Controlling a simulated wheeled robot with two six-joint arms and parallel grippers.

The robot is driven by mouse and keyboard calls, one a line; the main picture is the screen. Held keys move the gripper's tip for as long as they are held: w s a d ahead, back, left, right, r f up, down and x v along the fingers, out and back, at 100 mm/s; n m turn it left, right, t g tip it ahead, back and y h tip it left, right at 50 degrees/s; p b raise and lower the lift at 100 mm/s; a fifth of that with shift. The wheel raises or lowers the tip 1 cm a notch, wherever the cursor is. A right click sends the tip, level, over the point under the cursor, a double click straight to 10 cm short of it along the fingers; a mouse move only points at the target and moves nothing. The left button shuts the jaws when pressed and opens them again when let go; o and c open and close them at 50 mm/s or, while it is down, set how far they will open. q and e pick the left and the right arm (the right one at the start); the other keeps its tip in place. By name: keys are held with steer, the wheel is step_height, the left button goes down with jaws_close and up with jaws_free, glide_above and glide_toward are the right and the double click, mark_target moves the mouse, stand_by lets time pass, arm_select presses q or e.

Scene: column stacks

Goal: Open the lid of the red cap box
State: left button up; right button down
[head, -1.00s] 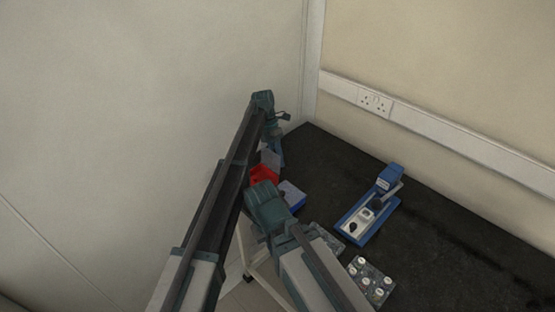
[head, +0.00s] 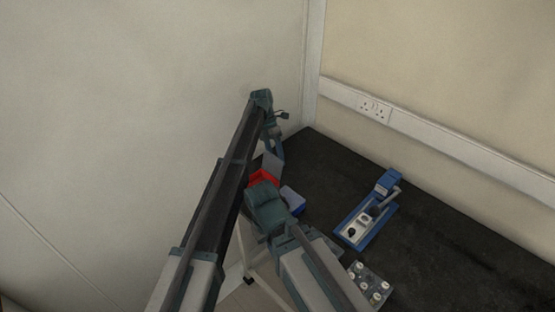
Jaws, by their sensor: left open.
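The red cap box (head: 261,177) sits near the left edge of the black table, partly hidden by my arms. A grey panel (head: 271,164), which looks like its lid, stands tilted up at the box's far side, with red showing below it. My left gripper (head: 279,148) is open, pointing down just above and beyond the panel's upper edge. I cannot tell whether it touches the panel. My right gripper is not visible; only its arm shows, crossing in front of the boxes.
A blue box (head: 294,201) stands right of the red one, partly behind my right arm. A blue device (head: 367,220) lies further right on the black table (head: 440,245). A tray with several white-topped pieces (head: 369,286) is nearer. Walls close in the far side.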

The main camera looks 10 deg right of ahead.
mark_target(276, 156)
arm_select(q)
steer(key=p+v, duration=0.3)
steer(key=v, duration=0.1)
steer(key=shift+r, duration=0.3)
steer(key=shift+f, duration=0.1)
